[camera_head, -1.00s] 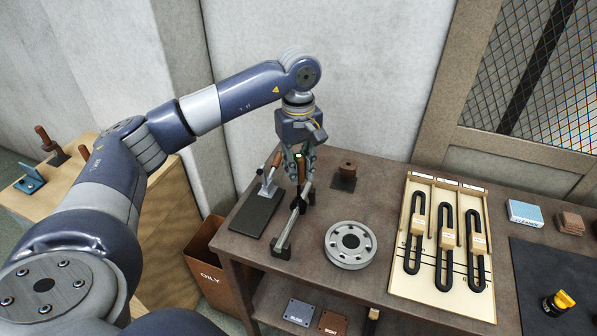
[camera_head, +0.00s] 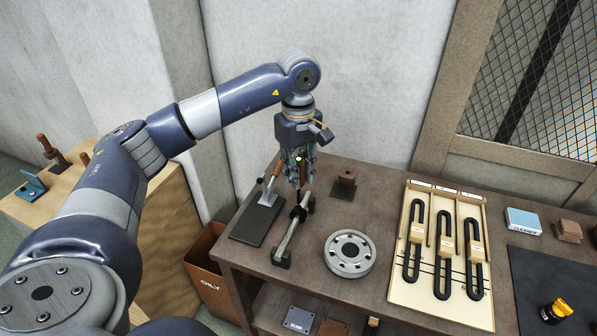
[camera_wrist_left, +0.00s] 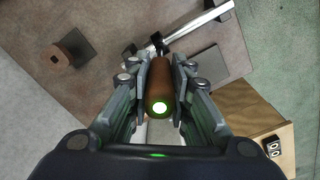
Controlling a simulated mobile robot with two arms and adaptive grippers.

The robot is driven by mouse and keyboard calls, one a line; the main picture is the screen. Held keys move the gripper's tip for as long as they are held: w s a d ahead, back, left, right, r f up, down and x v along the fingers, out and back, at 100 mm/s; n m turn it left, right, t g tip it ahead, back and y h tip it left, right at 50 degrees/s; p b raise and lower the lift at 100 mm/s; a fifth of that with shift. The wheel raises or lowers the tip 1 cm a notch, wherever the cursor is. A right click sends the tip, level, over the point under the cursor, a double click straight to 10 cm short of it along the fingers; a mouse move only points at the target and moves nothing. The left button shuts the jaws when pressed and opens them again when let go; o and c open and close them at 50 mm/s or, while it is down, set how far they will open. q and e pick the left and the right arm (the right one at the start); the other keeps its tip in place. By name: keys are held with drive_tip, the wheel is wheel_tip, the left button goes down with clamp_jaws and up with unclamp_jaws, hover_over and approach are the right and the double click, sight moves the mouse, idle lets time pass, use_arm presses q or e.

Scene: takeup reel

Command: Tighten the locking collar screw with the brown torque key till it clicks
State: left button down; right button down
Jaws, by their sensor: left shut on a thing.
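My left gripper (camera_head: 301,176) is shut on the brown torque key (camera_wrist_left: 160,85), which points down over the bench. The key's handle end glows green in the left wrist view. Below the gripper, a metal shaft (camera_head: 290,236) lies between dark end supports on the bench. The dark locking collar (camera_head: 299,212) sits on the shaft near its far end, right under the key. The key's tip and the collar screw are too small or hidden, so I cannot tell whether they touch. My right gripper is not in view.
A dark plate with an orange-handled clamp (camera_head: 257,215) stands left of the shaft. A grey flanged reel hub (camera_head: 349,253) lies to the right. A small brown-knobbed block (camera_head: 345,184) stands behind. A pale board with black slotted links (camera_head: 440,250) fills the bench further right.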

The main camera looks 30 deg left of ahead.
use_arm(q)
drive_tip(key=shift+r, duration=0.25)
wheel_tip(320, 180, up, 12)
drive_tip(key=p, duration=0.8)
drive_tip(key=shift+f, duration=0.1)
drive_tip(key=shift+f, duration=0.1)
